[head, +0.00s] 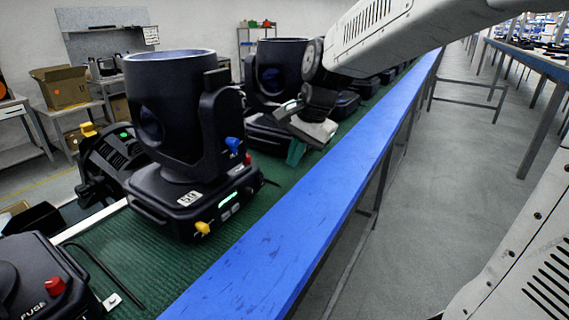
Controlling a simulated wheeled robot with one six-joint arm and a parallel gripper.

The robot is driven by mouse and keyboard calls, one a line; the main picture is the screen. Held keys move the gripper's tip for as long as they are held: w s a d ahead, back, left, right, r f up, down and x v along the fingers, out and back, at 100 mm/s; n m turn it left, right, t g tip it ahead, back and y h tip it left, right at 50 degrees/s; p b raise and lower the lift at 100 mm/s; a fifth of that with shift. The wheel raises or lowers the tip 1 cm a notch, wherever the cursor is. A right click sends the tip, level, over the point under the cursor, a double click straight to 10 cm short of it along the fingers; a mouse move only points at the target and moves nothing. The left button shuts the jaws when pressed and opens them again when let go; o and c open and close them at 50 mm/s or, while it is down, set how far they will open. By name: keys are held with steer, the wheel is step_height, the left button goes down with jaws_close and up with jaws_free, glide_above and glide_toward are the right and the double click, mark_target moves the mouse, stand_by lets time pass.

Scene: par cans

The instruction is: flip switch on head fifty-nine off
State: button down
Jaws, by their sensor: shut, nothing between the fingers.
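A black moving-head light (172,110) stands upright on the green-topped bench, and a white label (189,198) on its base appears to read 59. Its base front shows a lit green strip (228,200), a yellow knob (202,228) and a red part (247,159). A blue knob (233,145) is on the yoke side. I cannot make out for sure which part is the switch. My gripper (295,153) is shut and empty, to the right of this head and apart from it, in front of a second black head (277,70), whose base it partly hides.
The bench has a green ribbed top (150,270) and a raised blue edge (290,245). Another black unit (40,275) with a red button marked FUSE sits at the lower left. A black device (108,155) stands behind head 59. Open grey floor lies to the right.

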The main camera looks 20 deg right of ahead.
mark_target(261, 181)
steer(key=x, duration=0.9)
steer(key=shift+s+d, duration=0.1)
steer(key=shift+s, duration=0.05)
steer(key=shift+w+a, duration=0.4)
steer(key=shift+w, duration=0.15)
steer(key=shift+w+a, duration=0.35)
steer(key=shift+w, duration=0.2)
steer(key=shift+w+a+f, duration=0.1)
steer(key=shift+w+a, duration=0.25)
steer(key=shift+w, duration=0.2)
steer(key=shift+a, duration=0.1)
